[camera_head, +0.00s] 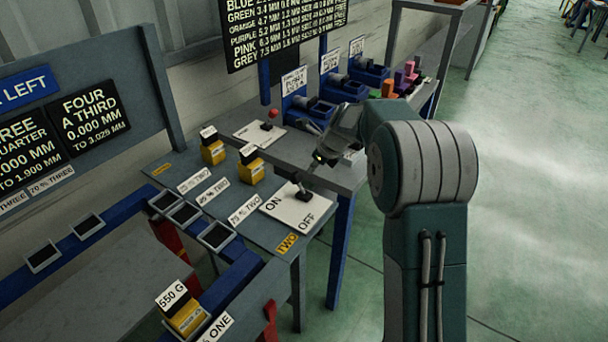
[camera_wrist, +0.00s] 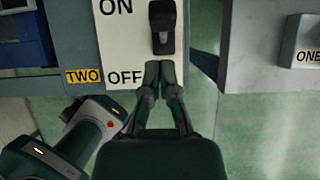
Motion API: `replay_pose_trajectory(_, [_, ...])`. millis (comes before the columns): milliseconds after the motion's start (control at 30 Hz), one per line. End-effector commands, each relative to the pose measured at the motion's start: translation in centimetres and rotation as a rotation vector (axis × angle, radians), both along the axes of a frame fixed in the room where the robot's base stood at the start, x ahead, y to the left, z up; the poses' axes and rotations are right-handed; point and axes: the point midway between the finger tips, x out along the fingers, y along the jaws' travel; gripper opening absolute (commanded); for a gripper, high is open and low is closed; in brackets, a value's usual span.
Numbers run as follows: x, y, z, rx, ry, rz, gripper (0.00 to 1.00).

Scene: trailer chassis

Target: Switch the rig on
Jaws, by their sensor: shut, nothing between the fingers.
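A white panel (camera_head: 290,208) with ON and OFF printed on it lies on the grey bench by a yellow TWO label. It also fills the top middle of the wrist view (camera_wrist: 110,45). A dark switch (camera_head: 303,194) with a small lever stands on it. In the wrist view the switch (camera_wrist: 162,30) is beside the lettering, its paler knob towards the top; I cannot tell its setting for sure. My gripper (camera_head: 318,157) is above and behind the panel. In the wrist view its closed, empty fingertips (camera_wrist: 160,67) appear just below the switch, at the OFF end; contact is unclear.
Yellow weight blocks (camera_head: 251,174) and labels stand left of the panel. A second white panel with a red-knobbed lever (camera_head: 268,126) is behind. Blue holders (camera_head: 305,106) and coloured blocks (camera_head: 400,80) line the back bench. Open green floor (camera_head: 535,190) lies right.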

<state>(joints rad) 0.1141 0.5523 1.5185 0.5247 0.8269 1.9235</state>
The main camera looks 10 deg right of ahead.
Motion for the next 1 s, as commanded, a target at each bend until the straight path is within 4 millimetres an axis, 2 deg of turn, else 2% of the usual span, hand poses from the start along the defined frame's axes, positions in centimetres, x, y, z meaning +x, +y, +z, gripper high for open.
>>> replay_pose_trajectory(33, [-0.1,-0.2,1.2,-0.001,-0.005,-0.001,0.0])
replay_pose_trajectory(200, [-0.8,-1.0,4.5,0.0,-0.003,-0.001,0.0])
replay_pose_trajectory(400, [-1.3,-1.4,7.1,-0.001,0.0,0.0,0.0])
replay_pose_trajectory(867, [-1.6,-1.4,7.8,-0.007,-0.002,0.01,0.0])
replay_pose_trajectory(1000, [-3.9,-1.0,9.7,-0.077,-0.057,0.134,0.0])
